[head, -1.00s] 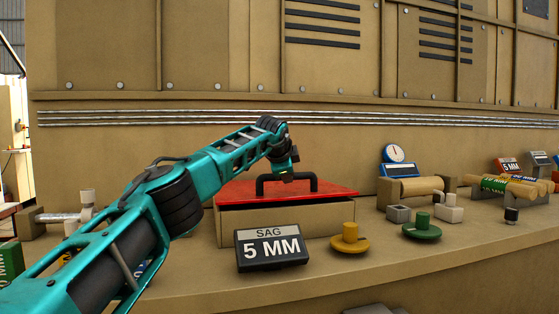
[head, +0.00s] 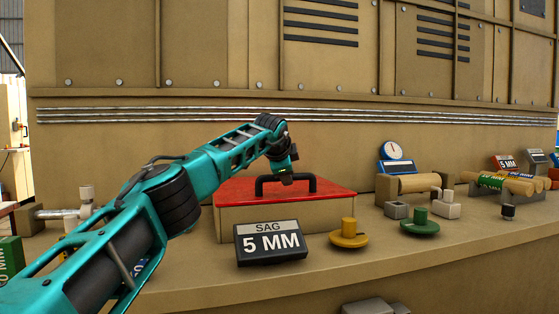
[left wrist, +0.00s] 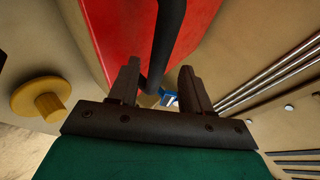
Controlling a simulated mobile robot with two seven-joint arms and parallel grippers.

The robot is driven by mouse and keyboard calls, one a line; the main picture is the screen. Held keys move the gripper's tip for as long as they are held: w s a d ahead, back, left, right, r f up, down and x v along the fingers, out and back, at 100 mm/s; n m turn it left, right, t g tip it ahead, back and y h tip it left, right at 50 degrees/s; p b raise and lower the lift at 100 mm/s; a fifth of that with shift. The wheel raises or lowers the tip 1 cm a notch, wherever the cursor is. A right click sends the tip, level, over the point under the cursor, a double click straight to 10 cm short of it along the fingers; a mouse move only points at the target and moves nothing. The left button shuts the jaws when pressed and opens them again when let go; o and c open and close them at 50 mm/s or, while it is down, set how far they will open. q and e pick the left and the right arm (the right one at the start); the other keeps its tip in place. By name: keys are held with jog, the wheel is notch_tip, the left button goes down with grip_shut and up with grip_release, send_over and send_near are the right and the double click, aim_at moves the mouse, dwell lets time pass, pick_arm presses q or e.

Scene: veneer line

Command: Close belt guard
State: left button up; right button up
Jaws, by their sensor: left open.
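The belt guard has a red lid (head: 225,195) with a black handle (head: 262,186) on top of a tan box (head: 225,225). The lid lies flat on the box with no gap visible along its front edge. My left gripper (head: 287,180) is at the handle. In the left wrist view, my left gripper (left wrist: 157,85) is open, with the black handle (left wrist: 168,40) running between its spread fingers and the red lid (left wrist: 112,35) beyond. I cannot tell whether a finger touches the handle. My right gripper is not in view.
A "SAG 5 MM" sign (head: 270,243) stands in front of the box. A yellow knob (head: 349,235) and a green knob (head: 420,224) sit to its right. A dial gauge (head: 394,152) and rollers (head: 418,184) are farther right. The tan machine wall rises behind.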

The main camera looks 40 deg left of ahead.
pick_arm(q)
jog(key=b+v, duration=0.2)
jog(key=v, duration=1)
jog(key=shift+b, duration=0.3)
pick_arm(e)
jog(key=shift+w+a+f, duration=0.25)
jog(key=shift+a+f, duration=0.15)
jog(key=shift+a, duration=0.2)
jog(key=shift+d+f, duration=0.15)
